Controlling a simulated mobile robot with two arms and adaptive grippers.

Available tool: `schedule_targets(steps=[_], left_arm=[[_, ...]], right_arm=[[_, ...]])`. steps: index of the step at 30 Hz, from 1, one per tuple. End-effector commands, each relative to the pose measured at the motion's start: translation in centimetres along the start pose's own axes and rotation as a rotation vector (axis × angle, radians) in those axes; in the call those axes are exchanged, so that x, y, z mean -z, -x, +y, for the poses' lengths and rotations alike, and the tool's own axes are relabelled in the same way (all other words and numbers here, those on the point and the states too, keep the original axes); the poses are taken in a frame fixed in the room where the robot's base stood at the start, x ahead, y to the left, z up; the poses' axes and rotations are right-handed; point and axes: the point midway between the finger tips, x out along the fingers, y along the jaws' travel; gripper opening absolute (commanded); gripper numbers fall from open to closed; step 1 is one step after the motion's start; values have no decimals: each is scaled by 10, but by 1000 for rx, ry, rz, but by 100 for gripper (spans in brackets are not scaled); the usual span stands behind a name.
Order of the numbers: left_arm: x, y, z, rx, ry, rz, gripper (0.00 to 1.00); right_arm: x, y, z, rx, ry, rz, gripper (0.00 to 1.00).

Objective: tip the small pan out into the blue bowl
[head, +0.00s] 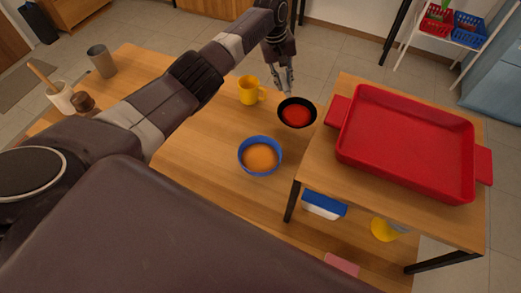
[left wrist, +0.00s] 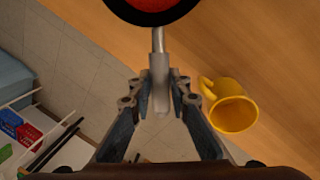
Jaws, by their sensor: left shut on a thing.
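The small pan (head: 298,101) is black with red contents. It is near the middle of the head view, up and right of the blue bowl, and looks about level. Its dark rim (left wrist: 150,20) shows at the top of the left wrist view. My left gripper (head: 287,84) is shut on the pan's grey handle (left wrist: 158,42); its fingers (left wrist: 161,88) lie on both sides of it. The blue bowl (head: 259,173) stands on the wooden table with orange-brown contents inside. The pan is apart from the bowl. My right gripper is not in view.
A yellow mug (head: 248,91) stands left of the pan and shows in the left wrist view (left wrist: 234,112). A large red tray (head: 400,143) sits on the raised wooden stand (head: 325,150) at the right. A grey cup (head: 101,62) stands far left. Table left of the bowl is clear.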

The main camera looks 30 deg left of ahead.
Motion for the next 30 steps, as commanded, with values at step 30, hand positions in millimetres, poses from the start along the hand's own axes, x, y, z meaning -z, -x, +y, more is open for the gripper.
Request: schedule_targets(steps=[30], left_arm=[[-28,58,-37,-342,-45,208,0]], right_arm=[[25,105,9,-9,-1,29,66]])
